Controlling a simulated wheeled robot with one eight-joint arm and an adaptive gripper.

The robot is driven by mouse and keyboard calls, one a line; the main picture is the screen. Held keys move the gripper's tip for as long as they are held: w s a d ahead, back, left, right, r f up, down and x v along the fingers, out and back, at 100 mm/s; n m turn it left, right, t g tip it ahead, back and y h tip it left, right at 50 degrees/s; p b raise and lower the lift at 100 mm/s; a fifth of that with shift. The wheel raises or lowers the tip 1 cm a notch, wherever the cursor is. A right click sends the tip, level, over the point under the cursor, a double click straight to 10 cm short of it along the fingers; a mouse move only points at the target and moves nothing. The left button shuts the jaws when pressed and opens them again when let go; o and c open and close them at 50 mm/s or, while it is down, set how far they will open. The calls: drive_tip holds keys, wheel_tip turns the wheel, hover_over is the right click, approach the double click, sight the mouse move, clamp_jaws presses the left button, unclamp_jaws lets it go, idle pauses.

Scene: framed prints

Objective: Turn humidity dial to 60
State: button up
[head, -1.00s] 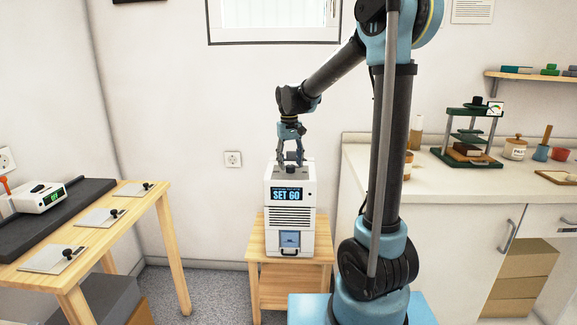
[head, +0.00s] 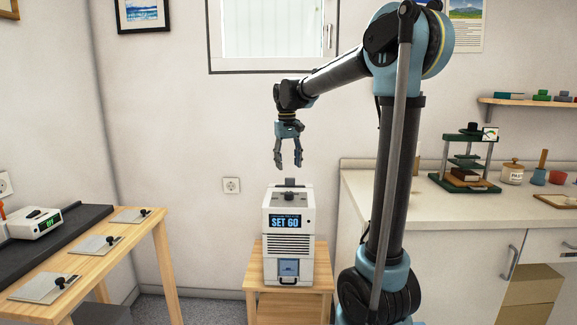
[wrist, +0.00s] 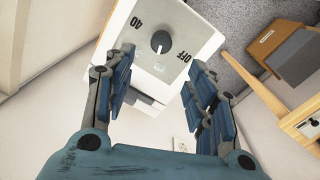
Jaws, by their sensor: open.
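The white box (head: 289,240) stands on a small wooden stand, and its blue display (head: 286,222) reads SET 60. The dark round dial (wrist: 161,42) is on its top face, with a light pointer mark near its lower edge in the wrist view. The printed labels 40 and OFF show on either side; no 60 label is visible there. The dial also shows small in the head view (head: 289,196). My gripper (head: 288,166) is open and empty, pointing down above the box, clear of the dial. Its spread fingers also show in the wrist view (wrist: 160,60).
The wooden stand (head: 258,278) has little room around the box. A wooden table (head: 160,236) with plates and small knobs is at left. A white counter (head: 430,215) with jars and a green press (head: 468,160) is at right.

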drive_tip(key=m, duration=0.6)
approach(289, 192)
wheel_tip(289, 192, down, 9)
drive_tip(key=shift+w+d+f, duration=0.1)
idle(0.9)
drive_tip(key=c, duration=1.1)
